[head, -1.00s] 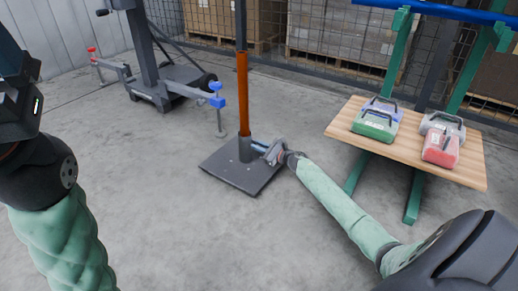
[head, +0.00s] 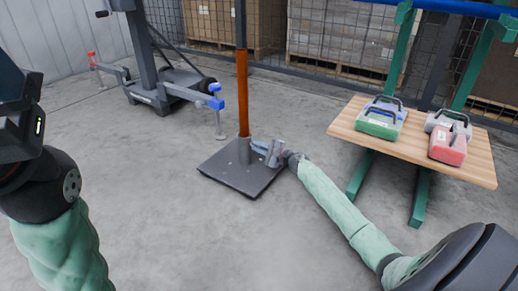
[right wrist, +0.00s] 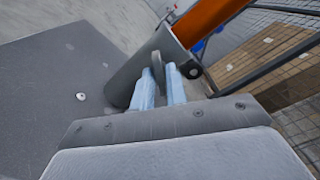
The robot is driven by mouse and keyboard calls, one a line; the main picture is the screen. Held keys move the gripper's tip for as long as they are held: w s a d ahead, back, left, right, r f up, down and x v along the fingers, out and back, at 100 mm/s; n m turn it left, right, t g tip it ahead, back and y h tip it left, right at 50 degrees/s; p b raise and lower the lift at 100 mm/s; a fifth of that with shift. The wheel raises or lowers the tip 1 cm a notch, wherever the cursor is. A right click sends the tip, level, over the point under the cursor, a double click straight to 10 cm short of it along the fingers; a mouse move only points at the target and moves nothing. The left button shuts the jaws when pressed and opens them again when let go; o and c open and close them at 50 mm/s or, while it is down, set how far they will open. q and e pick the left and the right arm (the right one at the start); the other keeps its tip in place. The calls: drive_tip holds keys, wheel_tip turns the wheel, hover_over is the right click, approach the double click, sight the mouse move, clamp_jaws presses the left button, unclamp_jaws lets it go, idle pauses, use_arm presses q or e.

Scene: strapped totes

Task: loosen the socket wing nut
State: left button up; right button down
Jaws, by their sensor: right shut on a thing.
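The socket is a dark grey tube (head: 240,152) standing on a square base plate (head: 236,178). An orange post (head: 243,92) stands upright in it. The wing nut (right wrist: 158,66) shows in the right wrist view as a small grey tab at the side of the socket (right wrist: 136,76). My right gripper (head: 256,147) reaches the socket from the right. Its two light blue fingers (right wrist: 160,88) are shut on the wing nut, one on each side. The wing nut is too small to make out in the head view.
A wooden table (head: 415,150) on green legs stands at the right with several handled cases (head: 380,118). A wheeled grey stand (head: 165,88) with red and blue clamps is at the back left. Boxed pallets (head: 340,35) stand behind a mesh fence. The floor in front is clear.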

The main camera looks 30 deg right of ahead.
drive_tip(key=shift+f+n, duration=0.1)
drive_tip(key=shift+n, duration=0.2)
drive_tip(key=c, duration=1.6)
unclamp_jaws()
drive_tip(key=shift+o, duration=0.2)
drive_tip(key=p+v, duration=0.3)
drive_tip(key=v, duration=0.4)
drive_tip(key=shift+s+p, duration=0.35)
drive_tip(key=shift+p, duration=0.05)
drive_tip(key=shift+d, duration=0.1)
